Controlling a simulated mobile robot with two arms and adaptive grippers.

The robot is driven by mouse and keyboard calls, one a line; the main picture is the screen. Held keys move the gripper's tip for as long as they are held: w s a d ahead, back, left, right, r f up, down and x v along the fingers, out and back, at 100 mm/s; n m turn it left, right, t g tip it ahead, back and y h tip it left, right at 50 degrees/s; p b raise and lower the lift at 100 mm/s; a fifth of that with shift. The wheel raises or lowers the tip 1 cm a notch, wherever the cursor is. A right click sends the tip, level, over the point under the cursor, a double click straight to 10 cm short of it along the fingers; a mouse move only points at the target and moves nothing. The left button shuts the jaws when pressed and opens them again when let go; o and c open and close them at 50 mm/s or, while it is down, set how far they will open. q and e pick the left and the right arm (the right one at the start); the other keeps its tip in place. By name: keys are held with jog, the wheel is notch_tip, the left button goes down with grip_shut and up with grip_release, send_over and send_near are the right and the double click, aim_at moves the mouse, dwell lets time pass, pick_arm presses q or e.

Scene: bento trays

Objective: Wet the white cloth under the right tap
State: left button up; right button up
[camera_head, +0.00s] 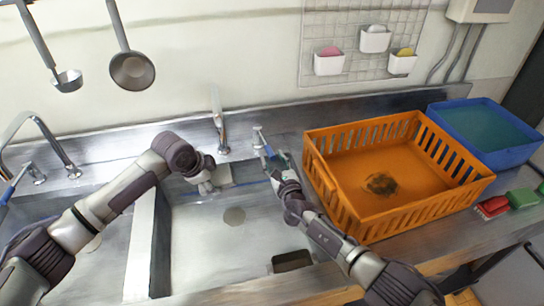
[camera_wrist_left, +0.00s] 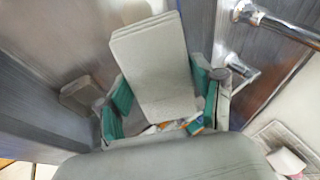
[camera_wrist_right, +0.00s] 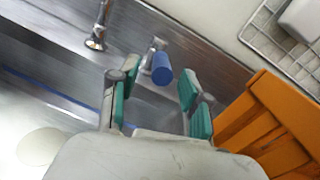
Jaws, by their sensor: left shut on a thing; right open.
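The white cloth (camera_head: 224,174) is a folded pale pad. My left gripper (camera_head: 207,186) is shut on it and holds it over the right sink basin, below the right tap (camera_head: 221,132). The cloth (camera_wrist_left: 155,65) fills the space between the green-padded fingers in the left wrist view. My right gripper (camera_head: 274,163) is open at the sink's back edge. In the right wrist view the tap's blue handle (camera_wrist_right: 162,69) lies between the open fingertips; I cannot tell whether they touch. No water shows from the spout.
An orange crate (camera_head: 342,209) stands close to the right of my right gripper. A blue tub (camera_head: 483,162) is behind it. A left tap (camera_head: 43,128) stands over the left basin. Ladles (camera_head: 131,69) hang above.

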aim_at(264, 142)
jog(key=shift+x, duration=1)
jog(key=shift+c, duration=0.2)
grip_shut()
